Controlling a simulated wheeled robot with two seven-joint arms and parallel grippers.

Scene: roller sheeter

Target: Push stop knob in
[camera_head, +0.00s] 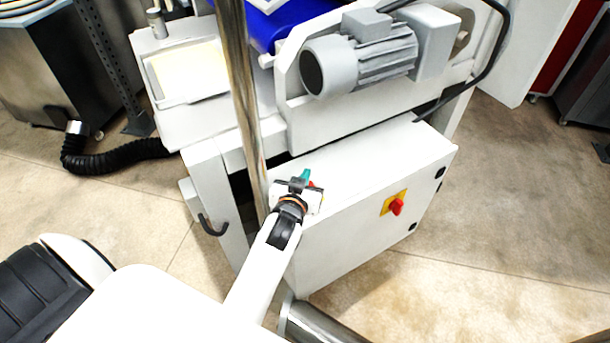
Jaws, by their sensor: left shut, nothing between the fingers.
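My left gripper (297,184) reaches in from the bottom over the near top edge of the white cabinet. It is shut, with nothing seen in it. Just beyond its fingers are a small red part (312,184) and a teal part (306,174), mostly hidden by the gripper. I cannot tell whether the red part is the stop knob, or whether the gripper touches it. A red rotary knob on a yellow plate (397,206) shows clearly on the cabinet front, to the right of and apart from the gripper. My right gripper is out of view.
The white cabinet (350,240) sits beneath the machine with its grey motor (360,55). A tall metal post (240,90) stands just left of the gripper. A black hose (115,160) lies at the left. The floor right of the cabinet is clear.

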